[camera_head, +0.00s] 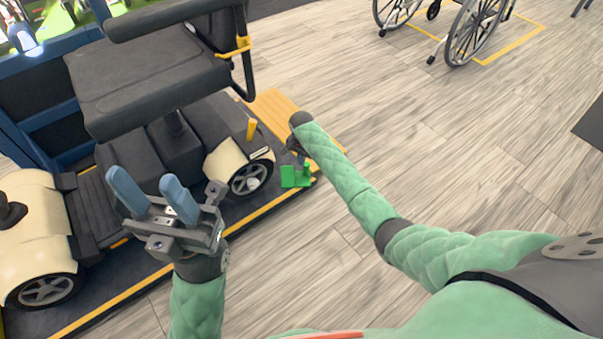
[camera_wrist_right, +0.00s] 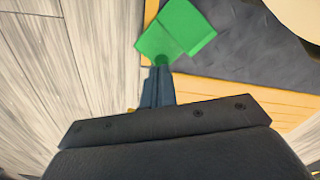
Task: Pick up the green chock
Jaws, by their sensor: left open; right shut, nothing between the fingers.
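The green chock (camera_head: 291,177) sits on the dark platform by its yellow-striped edge, just beside a scooter wheel (camera_head: 251,178). In the right wrist view the chock (camera_wrist_right: 175,28) lies just beyond my fingertips. My left gripper (camera_head: 151,192) is open and empty, in front of the scooter.
A cream and black mobility scooter (camera_head: 150,85) stands on the dark platform, its seat overhanging the left side. A yellow ramp (camera_head: 272,105) lies behind the chock.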

